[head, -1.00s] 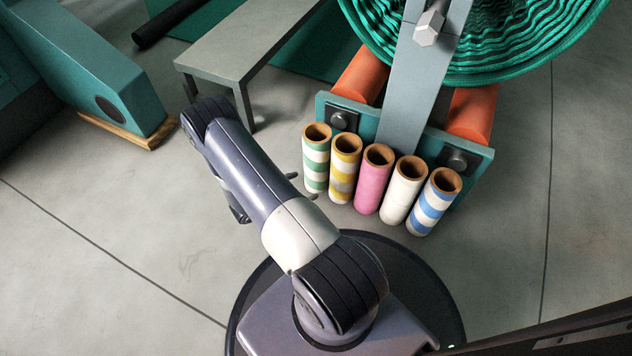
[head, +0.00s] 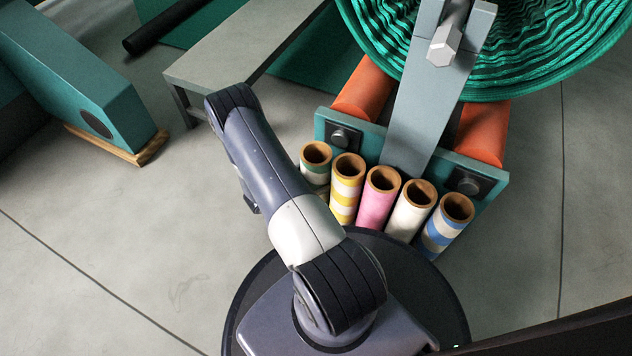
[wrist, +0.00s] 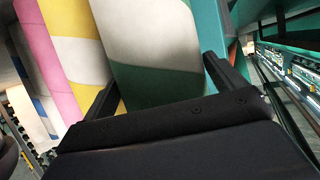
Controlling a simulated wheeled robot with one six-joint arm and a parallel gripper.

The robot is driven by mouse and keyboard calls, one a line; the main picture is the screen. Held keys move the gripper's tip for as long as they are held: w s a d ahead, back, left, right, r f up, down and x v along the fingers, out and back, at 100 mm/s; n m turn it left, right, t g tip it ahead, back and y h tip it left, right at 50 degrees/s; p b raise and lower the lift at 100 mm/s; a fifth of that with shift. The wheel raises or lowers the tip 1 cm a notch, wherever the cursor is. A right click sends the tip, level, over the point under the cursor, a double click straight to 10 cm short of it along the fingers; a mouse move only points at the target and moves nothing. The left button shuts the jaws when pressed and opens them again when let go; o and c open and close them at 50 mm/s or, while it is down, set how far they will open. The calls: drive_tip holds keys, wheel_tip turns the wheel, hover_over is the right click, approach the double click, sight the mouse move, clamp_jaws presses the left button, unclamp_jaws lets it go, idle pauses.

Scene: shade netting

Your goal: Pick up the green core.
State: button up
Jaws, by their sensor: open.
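The green core (head: 317,174) is a cardboard tube with green and cream bands. It stands upright at the left end of a row of cores, its lower part hidden by my arm in the head view. In the wrist view the green core (wrist: 150,52) fills the space between the fingers of my gripper (wrist: 160,76). The fingers are open, one on each side of it; I cannot tell whether either touches. My gripper is hidden behind my arm in the head view.
The yellow-banded core (head: 346,185) stands close beside the green one. Pink (head: 378,200), white (head: 411,210) and blue-banded (head: 446,225) cores follow to the right. A teal frame (head: 400,150) with orange rollers stands behind them. A grey bench (head: 240,55) is at back left.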

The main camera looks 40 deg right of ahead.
drive_tip(key=c, duration=1)
drive_tip(key=shift+c, duration=0.3)
drive_tip(key=shift+r, duration=0.1)
